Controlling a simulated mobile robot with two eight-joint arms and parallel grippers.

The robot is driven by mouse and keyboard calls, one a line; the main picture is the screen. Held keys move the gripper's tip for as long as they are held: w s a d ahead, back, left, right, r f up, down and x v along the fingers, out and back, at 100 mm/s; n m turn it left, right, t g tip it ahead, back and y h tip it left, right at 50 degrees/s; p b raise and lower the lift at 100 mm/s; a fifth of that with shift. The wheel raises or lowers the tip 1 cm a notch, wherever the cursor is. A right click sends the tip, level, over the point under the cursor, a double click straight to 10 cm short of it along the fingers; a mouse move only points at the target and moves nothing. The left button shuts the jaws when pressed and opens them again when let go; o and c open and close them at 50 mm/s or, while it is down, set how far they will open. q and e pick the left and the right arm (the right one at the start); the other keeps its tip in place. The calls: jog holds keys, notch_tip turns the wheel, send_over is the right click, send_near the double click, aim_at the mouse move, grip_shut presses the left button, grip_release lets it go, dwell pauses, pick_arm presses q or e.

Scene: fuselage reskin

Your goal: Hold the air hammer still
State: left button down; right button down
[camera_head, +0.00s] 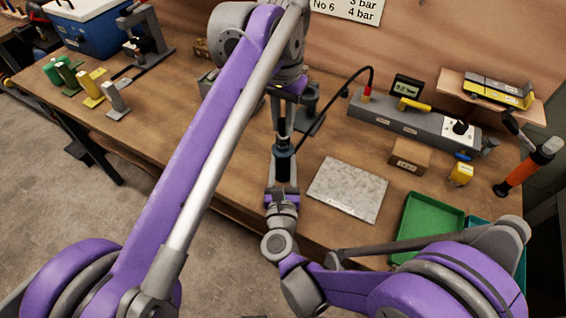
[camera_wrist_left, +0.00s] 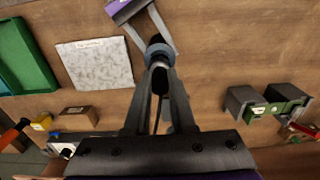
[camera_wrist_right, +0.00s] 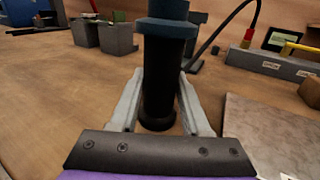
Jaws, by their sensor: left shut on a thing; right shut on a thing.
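The air hammer (camera_head: 283,165) is a dark upright cylinder with a blue-grey collar, over the workbench near its front edge. My left gripper (camera_head: 283,118) comes down from above, its long fingers shut around the top part of the hammer. In the left wrist view the blue-grey collar (camera_wrist_left: 159,52) shows at those fingertips. My right gripper (camera_head: 282,187) is below, shut on the lower black body, which also fills the right wrist view (camera_wrist_right: 165,65) between its two pale fingers. The lower end of the hammer is partly hidden by my right gripper.
A speckled plate (camera_head: 348,190) lies just right of the hammer, with a green tray (camera_head: 428,225) beyond it. A black hose (camera_head: 340,88) arcs to a grey manifold (camera_head: 415,122). Grey blocks (camera_wrist_right: 117,38) stand behind. The bench left of the hammer is fairly clear.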

aim_at(283, 120)
pick_arm(q)
jog(key=shift+r, duration=1.65)
jog(key=shift+r, duration=1.4)
pick_arm(e)
jog(key=shift+c, duration=1.4)
grip_release()
jog(key=s, duration=1.2)
